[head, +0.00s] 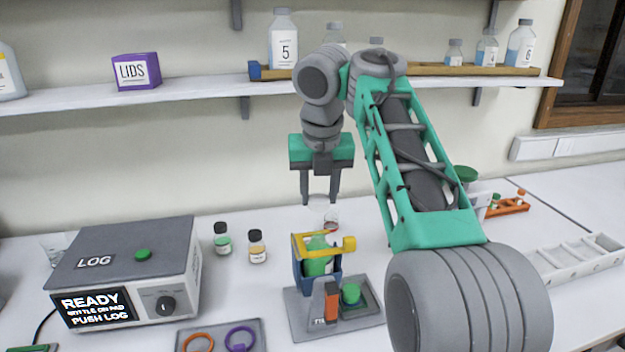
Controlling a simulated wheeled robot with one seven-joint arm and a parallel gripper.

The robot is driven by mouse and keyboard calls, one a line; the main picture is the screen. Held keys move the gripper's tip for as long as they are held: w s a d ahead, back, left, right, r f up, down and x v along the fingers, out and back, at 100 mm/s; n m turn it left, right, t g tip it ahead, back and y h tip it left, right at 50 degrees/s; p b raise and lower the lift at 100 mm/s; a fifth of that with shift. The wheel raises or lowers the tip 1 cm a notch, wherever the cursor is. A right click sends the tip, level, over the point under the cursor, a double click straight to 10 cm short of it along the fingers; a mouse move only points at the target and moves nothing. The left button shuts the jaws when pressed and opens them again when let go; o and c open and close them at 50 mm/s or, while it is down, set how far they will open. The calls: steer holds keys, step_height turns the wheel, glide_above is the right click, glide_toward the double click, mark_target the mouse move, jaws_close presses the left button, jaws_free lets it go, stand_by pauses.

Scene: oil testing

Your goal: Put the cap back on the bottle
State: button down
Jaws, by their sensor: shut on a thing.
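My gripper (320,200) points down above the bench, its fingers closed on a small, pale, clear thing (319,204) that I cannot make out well. Below it, a blue and yellow holder (300,262) stands on a grey base and has a green bottle-like body (316,265) inside. The yellow bar hides part of that body. A green cap-like piece (351,292) sits on the dark pad at the holder's right. My gripper is above the holder and apart from it. I cannot tell for sure which piece is the task's cap.
Two black-capped vials (222,240) (257,247) stand left of the holder. A small glass with red liquid (331,222) stands behind it. The LOG box (130,265) is at left, a tray with rings (255,325) in front. A white rack (575,260) lies right.

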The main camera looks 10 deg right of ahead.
mark_target(318, 230)
steer(key=shift+f+b, duration=3.15)
steer(key=shift+b, duration=0.1)
steer(key=shift+w, duration=0.1)
steer(key=shift+f, duration=0.2)
steer(key=c, duration=0.8)
jaws_free()
steer(key=shift+o, duration=0.4)
steer(key=o, duration=0.4)
steer(key=shift+r, duration=0.1)
